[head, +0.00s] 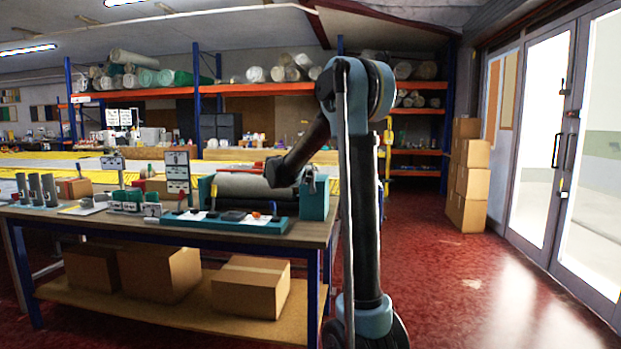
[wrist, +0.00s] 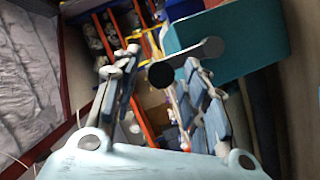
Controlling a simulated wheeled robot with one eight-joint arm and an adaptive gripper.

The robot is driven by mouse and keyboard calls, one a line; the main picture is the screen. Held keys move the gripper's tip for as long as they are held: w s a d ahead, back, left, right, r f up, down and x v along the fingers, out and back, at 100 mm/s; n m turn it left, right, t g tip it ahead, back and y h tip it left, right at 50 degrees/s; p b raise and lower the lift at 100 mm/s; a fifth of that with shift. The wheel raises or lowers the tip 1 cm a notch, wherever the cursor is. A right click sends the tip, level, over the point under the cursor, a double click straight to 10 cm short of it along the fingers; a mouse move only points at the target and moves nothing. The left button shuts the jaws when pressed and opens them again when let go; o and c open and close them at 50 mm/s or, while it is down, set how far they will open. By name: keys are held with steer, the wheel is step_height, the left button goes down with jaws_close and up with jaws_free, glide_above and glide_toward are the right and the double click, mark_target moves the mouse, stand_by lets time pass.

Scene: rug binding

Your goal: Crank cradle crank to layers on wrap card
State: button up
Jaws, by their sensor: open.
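The cradle's teal end block (wrist: 240,45) fills the upper right of the wrist view. The crank (wrist: 198,50) is a grey arm on that block, ending in a round black knob (wrist: 160,75). My gripper (wrist: 161,58) is open, and the knob appears between its fingers, with no clear contact; the depth is unclear. In the head view the cradle (head: 314,204) holds a grey roll (head: 250,186) at the bench's right end, and my arm partly covers it. An upright card with printed rows (head: 178,172) stands behind the cradle's left end; I cannot read its layers.
The workbench (head: 290,238) also bears grey upright cylinders (head: 35,189) and green-and-white holders (head: 130,200) at left. A teal tray (head: 225,223) with small dark items lies before the roll. Cardboard boxes (head: 250,289) sit on the lower shelf. Red floor at right is clear.

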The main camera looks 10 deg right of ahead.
steer(key=shift+x, duration=1.5)
steer(key=shift+a, duration=0.15)
jaws_close()
steer(key=shift+s+d, duration=0.15)
steer(key=shift+d, duration=0.15)
